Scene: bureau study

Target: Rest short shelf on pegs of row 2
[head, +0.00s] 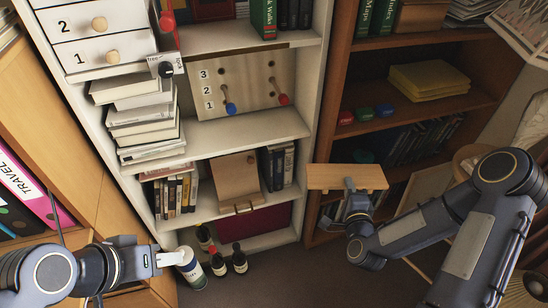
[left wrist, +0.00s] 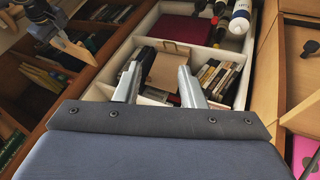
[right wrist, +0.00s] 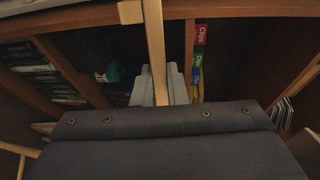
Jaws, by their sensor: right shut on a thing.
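The short shelf (head: 330,176), a light wooden board, is held in the air in front of the dark brown bookcase. My right gripper (head: 349,184) is shut on its near edge. In the right wrist view the shelf (right wrist: 155,45) shows as a narrow strip between the fingers. The peg board (head: 250,85) with rows 1 to 3 stands in the white bookcase, left of the shelf. A blue-tipped peg (head: 230,108) and a red-tipped peg (head: 283,99) stick out of it, seemingly from row 2. My left gripper (head: 178,258) is empty at lower left; its fingers (left wrist: 160,85) are apart.
Stacked books (head: 140,120) stand left of the peg board. A white upright (head: 318,80) lies between peg board and held shelf. Bottles (head: 240,260) stand on the floor near my left gripper. Red, green and blue items (head: 365,114) sit in the brown bookcase.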

